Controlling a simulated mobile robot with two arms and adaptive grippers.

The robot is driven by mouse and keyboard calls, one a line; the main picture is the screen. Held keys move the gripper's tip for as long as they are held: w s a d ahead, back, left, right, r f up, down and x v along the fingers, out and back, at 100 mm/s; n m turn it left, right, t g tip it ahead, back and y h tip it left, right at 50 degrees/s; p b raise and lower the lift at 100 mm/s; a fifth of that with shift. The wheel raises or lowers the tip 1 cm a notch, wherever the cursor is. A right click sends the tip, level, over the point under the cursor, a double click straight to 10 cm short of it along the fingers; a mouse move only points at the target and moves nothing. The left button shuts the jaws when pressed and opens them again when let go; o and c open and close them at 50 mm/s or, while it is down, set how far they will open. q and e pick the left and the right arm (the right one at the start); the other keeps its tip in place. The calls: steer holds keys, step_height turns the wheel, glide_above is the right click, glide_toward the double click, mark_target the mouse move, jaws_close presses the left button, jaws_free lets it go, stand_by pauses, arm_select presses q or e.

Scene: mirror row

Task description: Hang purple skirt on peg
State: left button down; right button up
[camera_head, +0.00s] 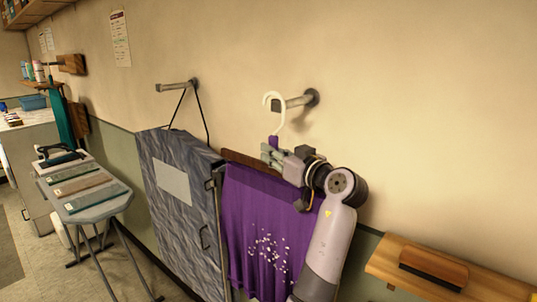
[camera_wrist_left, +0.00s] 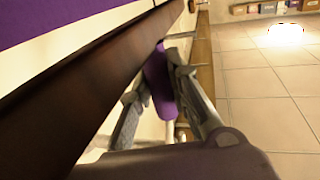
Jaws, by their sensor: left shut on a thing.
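The purple skirt (camera_head: 262,245), with pale speckles low on its front, hangs from a brown hanger bar (camera_head: 240,162). The hanger has a purple neck and a white hook (camera_head: 271,104). My left gripper (camera_head: 270,152) is shut on the neck, just under the hook. In the left wrist view its fingers (camera_wrist_left: 160,95) close around the purple neck (camera_wrist_left: 157,75), beside the brown bar (camera_wrist_left: 95,80). The hook overlaps the tip of the right wall peg (camera_head: 298,102) in the picture; whether it is over the peg or in front of it, I cannot tell. My right gripper is not in view.
A grey garment bag (camera_head: 180,210) hangs from another peg (camera_head: 175,87), close left of the skirt. A wooden shelf (camera_head: 450,272) juts out at lower right. An ironing board (camera_head: 95,208) with folded cloths stands at left. The wall right of the peg is bare.

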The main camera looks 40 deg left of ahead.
arm_select(q)
steer(key=w, duration=0.1)
steer(key=w+f+b, duration=0.1)
steer(key=w, duration=0.1)
steer(key=w+b, duration=0.1)
steer(key=w, duration=0.1)
steer(key=shift+w+a+f, duration=0.15)
steer(key=shift+a, duration=0.15)
stand_by(0.6)
steer(key=c, duration=1.4)
jaws_free()
steer(key=shift+c, duration=0.2)
steer(key=o, duration=0.6)
steer(key=shift+f, duration=0.1)
steer(key=shift+o, duration=0.2)
steer(key=shift+d, duration=0.1)
